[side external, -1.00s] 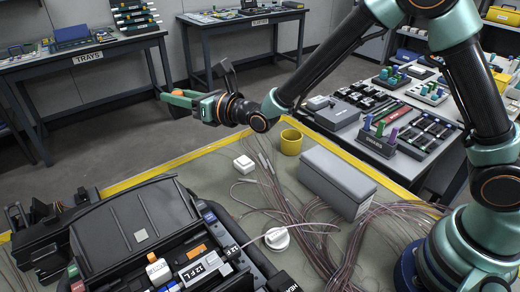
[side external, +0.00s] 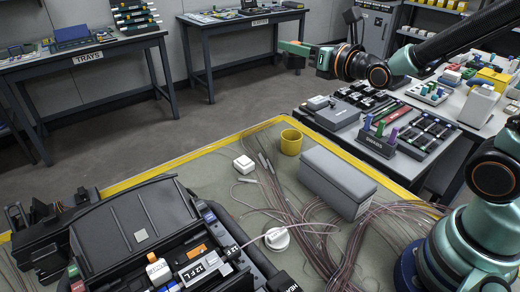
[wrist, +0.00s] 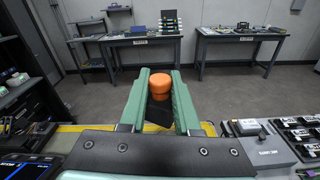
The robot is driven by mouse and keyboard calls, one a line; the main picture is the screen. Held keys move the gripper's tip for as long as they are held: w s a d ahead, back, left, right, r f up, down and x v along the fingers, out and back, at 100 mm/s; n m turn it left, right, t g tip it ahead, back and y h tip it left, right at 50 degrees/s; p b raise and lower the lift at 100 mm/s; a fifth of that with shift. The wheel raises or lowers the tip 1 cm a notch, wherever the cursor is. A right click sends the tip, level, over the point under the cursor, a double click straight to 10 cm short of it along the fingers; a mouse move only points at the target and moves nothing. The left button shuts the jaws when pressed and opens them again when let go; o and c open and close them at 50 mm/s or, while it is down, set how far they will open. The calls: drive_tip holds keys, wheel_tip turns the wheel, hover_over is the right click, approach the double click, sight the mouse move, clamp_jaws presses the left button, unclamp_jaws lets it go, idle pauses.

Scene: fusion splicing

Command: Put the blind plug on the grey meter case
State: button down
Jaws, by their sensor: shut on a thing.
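The blind plug looks to be the orange round-topped piece (wrist: 159,84) between my green fingers in the wrist view. My gripper (side external: 298,48) is shut on it, raised in the air beyond the back of the mat in the side view. There the plug is mostly hidden by the fingers. A grey case with a dark label (side external: 334,113) lies on the side bench, below and right of my gripper; it also shows at the lower right of the wrist view (wrist: 264,150). A plain grey box (side external: 337,182) stands on the mat. I cannot tell for certain which is the meter case.
A yellow cup (side external: 291,142), a white block (side external: 244,165) and loose fibres lie on the yellow-edged mat (side external: 215,165). A black splicer case (side external: 135,225) fills the front left. Several racks and tools crowd the side bench around the labelled case. Far benches are well away.

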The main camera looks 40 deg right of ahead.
drive_tip(key=w+a+f+n+y, duration=0.1)
drive_tip(key=w+a+f+y, duration=0.1)
drive_tip(key=a, duration=0.6)
drive_tip(key=w+a+f+n+g+y, duration=0.1)
drive_tip(key=w+a+f+n+y, duration=0.1)
drive_tip(key=a, duration=0.7)
drive_tip(key=w+a+f+n+y, duration=0.1)
drive_tip(key=w+a+f+y, duration=0.2)
drive_tip(key=w+a+f, duration=0.3)
drive_tip(key=a, duration=0.3)
drive_tip(key=shift+w+n+g, duration=0.3)
drive_tip(key=shift+w+n, duration=0.1)
wheel_tip(320, 180, down, 20)
drive_tip(key=shift+r, duration=0.2)
drive_tip(key=shift+f, duration=0.1)
drive_tip(key=shift+f, duration=0.1)
drive_tip(key=c, duration=0.6)
unclamp_jaws()
